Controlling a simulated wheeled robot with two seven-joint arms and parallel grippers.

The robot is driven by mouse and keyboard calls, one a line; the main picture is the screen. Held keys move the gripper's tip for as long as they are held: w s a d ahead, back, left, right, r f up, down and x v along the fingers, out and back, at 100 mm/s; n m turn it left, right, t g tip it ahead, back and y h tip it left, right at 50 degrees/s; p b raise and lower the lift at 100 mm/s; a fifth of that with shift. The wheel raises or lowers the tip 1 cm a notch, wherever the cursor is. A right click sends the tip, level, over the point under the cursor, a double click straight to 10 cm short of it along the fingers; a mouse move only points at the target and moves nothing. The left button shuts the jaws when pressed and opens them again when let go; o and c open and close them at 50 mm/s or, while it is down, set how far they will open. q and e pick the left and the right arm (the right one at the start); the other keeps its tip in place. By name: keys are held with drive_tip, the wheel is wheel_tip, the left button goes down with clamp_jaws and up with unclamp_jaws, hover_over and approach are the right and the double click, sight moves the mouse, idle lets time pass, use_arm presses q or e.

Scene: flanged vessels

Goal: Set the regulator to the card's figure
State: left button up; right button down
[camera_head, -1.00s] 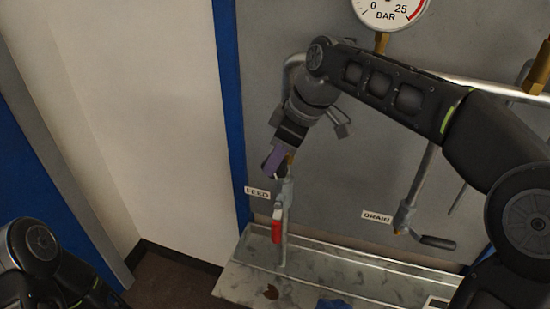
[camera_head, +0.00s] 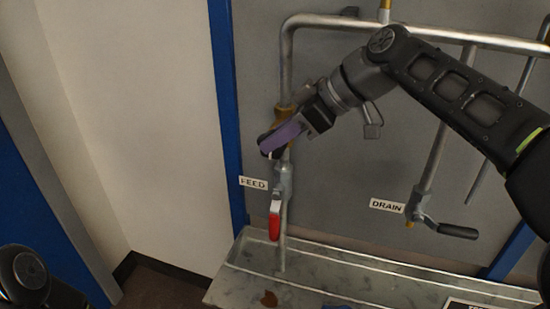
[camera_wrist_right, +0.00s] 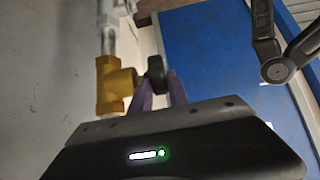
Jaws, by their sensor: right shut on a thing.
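The regulator has a brass body (camera_head: 284,114) on the feed pipe, and in the right wrist view its brass body (camera_wrist_right: 113,85) carries a dark round knob (camera_wrist_right: 156,68) on its side. My right gripper (camera_head: 270,146) has purple fingers and is shut on the knob; the fingers (camera_wrist_right: 159,86) stand either side of it in the wrist view. The knob's marks are not visible. The pressure gauge is out of view. A partly cut-off card (camera_head: 480,304) lies at the lower right edge, its figure unreadable. My left gripper is not in view.
Below the regulator is the FEED valve with a red handle (camera_head: 275,224), hanging down. The DRAIN valve has a dark handle (camera_head: 456,231) pointing right. A grey tray (camera_head: 340,262) runs below. The pale wall (camera_head: 140,120) at left is clear.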

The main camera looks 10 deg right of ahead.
idle(0.3)
drive_tip(key=c, duration=1.5)
unclamp_jaws()
drive_tip(key=shift+c, duration=0.2)
drive_tip(key=v, duration=0.8)
drive_tip(key=shift+f, duration=0.2)
